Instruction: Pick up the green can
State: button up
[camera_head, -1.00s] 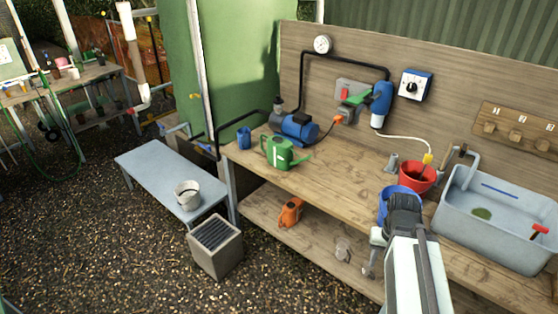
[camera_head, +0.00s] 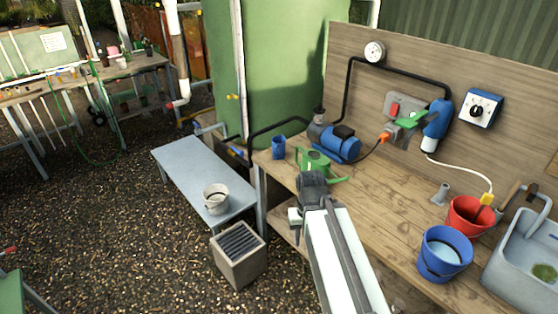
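The green can (camera_head: 313,161), a watering can with a spout to the right, stands on the wooden workbench (camera_head: 380,208) near its left end. My arm reaches up from the bottom of the view, and my gripper (camera_head: 312,180) appears in front of the can's lower part, hiding some of it. The fingers are dark and small here, so I cannot tell whether they are open or shut, or whether they touch the can.
A blue cup (camera_head: 278,148) and a blue pump (camera_head: 338,142) stand close to the can. A blue bucket (camera_head: 444,256) and red bucket (camera_head: 470,217) are at the right, beside a sink (camera_head: 515,268). A grey bench (camera_head: 190,170) holds a pale bucket (camera_head: 216,200).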

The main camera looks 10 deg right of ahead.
aim_at(312, 159)
jog(key=u, duration=0.9)
jog(key=i, duration=1.45)
jog(key=u, duration=0.55)
jog(key=k, duration=0.9)
jog(key=u, duration=0.2)
jog(key=i, duration=0.9)
jog(key=z, duration=0.05)
